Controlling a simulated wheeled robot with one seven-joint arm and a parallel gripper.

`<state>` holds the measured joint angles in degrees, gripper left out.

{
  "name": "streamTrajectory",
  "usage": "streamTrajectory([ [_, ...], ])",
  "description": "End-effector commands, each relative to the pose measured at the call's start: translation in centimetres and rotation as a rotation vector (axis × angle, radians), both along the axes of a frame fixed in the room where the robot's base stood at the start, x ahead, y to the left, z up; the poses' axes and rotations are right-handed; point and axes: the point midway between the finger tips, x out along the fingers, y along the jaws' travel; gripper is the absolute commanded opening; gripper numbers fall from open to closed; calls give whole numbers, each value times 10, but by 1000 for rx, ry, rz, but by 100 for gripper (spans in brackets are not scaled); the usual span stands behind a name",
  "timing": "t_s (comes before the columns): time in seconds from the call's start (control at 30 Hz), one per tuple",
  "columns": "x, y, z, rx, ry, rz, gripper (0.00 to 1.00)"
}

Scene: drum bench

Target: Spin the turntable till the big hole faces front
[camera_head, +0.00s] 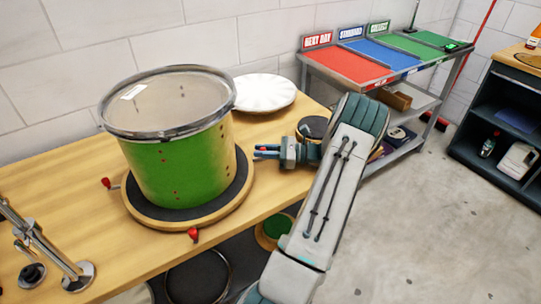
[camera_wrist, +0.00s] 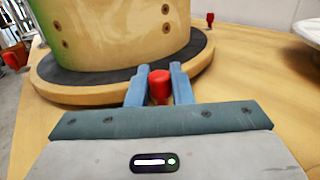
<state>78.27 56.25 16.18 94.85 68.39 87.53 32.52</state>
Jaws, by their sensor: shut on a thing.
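The turntable (camera_head: 150,214) is a round wooden disc with a dark mat and red knobs around its edge. On it stands a drum (camera_head: 165,165) with a green and bare-wood shell, a metal hoop and a pale top. Small holes show in the shell; I cannot make out a big hole. My gripper (camera_head: 260,151) is at the turntable's right side. In the wrist view, my gripper (camera_wrist: 159,88) has its two blue fingers on either side of a red knob (camera_wrist: 160,86), shut on it. Two other knobs (camera_head: 193,234) (camera_head: 106,182) stick out at the front and left.
A white scalloped plate (camera_head: 264,92) lies behind the drum at the right. A metal stand (camera_head: 60,262) is at the bench's front left. A cart with red (camera_head: 347,66), blue and green trays stands at the back right. Bare bench lies left of the turntable.

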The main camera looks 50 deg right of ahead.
Motion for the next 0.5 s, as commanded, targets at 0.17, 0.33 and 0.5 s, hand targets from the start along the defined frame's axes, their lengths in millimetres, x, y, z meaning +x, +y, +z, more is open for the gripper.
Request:
streamTrajectory([
  [0.17,11,2,0,-2,-1,10,0],
  [0.33,15,4,0,-1,-1,16,0],
  [0.5,15,4,0,0,-1,17,0],
])
